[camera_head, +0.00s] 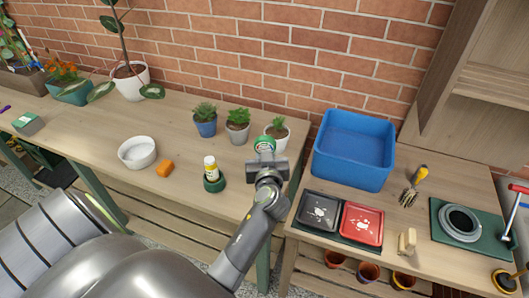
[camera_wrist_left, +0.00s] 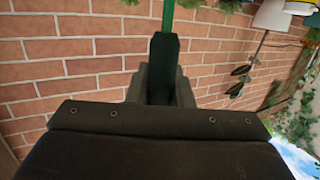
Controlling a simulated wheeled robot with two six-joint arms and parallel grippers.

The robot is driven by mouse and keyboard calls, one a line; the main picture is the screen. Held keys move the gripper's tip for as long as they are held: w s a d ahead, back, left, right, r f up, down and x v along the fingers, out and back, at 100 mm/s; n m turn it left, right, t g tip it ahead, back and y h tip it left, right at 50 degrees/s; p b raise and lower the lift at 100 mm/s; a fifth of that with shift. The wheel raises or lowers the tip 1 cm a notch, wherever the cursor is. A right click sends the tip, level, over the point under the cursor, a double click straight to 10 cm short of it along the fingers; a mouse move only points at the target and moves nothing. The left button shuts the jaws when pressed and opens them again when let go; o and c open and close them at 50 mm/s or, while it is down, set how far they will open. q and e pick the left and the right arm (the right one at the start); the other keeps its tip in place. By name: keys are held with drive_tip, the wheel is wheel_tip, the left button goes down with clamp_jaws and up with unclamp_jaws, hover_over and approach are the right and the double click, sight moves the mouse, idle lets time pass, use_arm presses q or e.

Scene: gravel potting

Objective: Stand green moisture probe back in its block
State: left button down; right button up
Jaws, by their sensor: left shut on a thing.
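My left gripper (camera_head: 265,160) is raised over the right end of the long wooden table, in front of the small potted plants. It is shut on the green moisture probe, whose round green top (camera_head: 264,144) shows just above the fingers in the head view. In the left wrist view a thin green length of the probe (camera_wrist_left: 168,14) sticks out past the closed fingers (camera_wrist_left: 164,65). The rest of the probe is hidden by the gripper. My right gripper is out of view.
Small potted plants (camera_head: 237,125) stand close behind the gripper. A blue bin (camera_head: 354,150) and black and red trays (camera_head: 362,224) are right.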

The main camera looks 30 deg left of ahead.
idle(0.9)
use_arm(q)
drive_tip(key=shift+b, duration=0.5)
drive_tip(key=shift+f, duration=0.1)
idle(0.5)
drive_tip(key=shift+f+b, duration=0.6)
drive_tip(key=shift+b, duration=0.15)
drive_tip(key=shift+f+b, duration=2.4)
drive_tip(key=shift+b, duration=0.25)
drive_tip(key=c, duration=1.2)
unclamp_jaws()
